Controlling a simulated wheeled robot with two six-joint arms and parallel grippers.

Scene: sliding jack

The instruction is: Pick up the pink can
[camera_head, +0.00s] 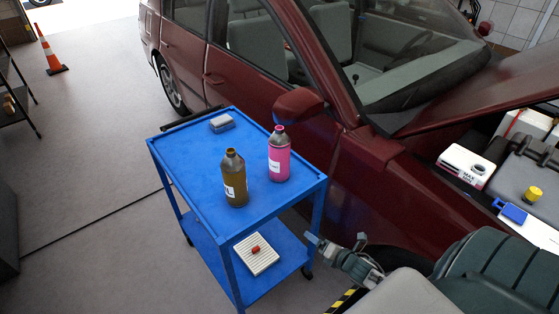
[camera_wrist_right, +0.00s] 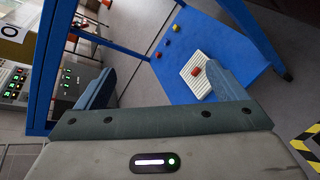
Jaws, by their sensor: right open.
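The pink can (camera_head: 279,160) stands upright on the blue cart's top shelf (camera_head: 185,160), near its right side, in the head view. It has a grey top and a white label. My right gripper (camera_head: 335,241) is open and empty, below and to the right of the can, beside the cart's right front leg. In the right wrist view, its two fingers (camera_wrist_right: 160,82) are spread apart with the cart's lower shelf (camera_wrist_right: 215,45) beyond them. The can does not show in that view. My left gripper is not in view.
A brown can (camera_head: 235,182) stands left of the pink can, with a gap between them. A white ribbed block (camera_head: 256,257) lies on the lower shelf. A dark red car (camera_head: 345,170) stands close behind the cart.

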